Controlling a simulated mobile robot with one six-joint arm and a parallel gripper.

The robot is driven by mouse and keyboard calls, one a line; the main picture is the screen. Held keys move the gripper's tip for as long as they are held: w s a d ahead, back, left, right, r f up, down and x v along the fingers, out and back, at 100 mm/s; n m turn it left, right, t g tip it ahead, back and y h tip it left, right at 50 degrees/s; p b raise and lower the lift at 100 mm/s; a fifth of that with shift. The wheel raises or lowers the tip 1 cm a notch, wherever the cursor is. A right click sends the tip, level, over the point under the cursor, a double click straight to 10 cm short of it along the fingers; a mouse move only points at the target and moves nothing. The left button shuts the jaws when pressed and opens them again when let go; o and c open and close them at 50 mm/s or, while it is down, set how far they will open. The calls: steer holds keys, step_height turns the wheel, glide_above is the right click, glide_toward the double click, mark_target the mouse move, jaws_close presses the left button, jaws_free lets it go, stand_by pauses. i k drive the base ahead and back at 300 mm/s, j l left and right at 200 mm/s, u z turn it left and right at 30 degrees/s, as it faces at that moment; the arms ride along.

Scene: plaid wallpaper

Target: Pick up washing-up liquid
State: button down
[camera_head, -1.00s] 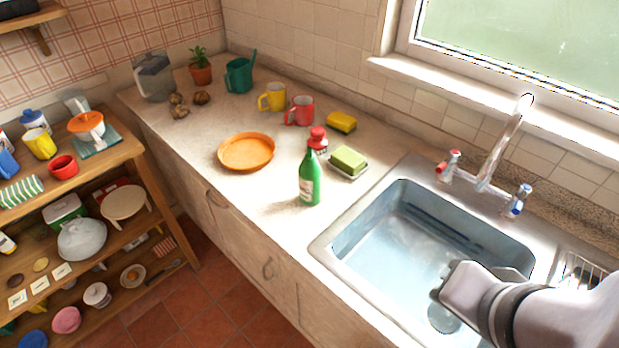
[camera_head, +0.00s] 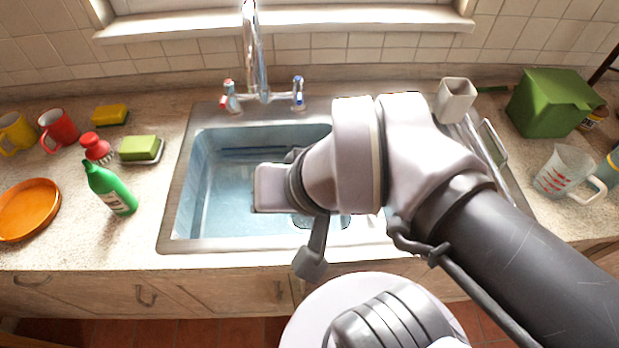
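A green bottle with a pale label (camera_head: 110,188), which looks like the washing-up liquid, stands on the worktop left of the sink. Its base is near the front of the worktop.
The tap (camera_head: 255,50) rises behind the sink. A green box (camera_head: 552,103) and measuring jug (camera_head: 566,174) stand right.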

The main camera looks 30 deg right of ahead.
mark_target(106, 184)
steer(key=i+j+u, duration=0.15)
steer(key=j+u, duration=0.3)
steer(key=i+j+u, duration=0.2)
steer(key=u, duration=0.3)
steer(key=i+j+u, duration=0.3)
steer(key=u, duration=0.15)
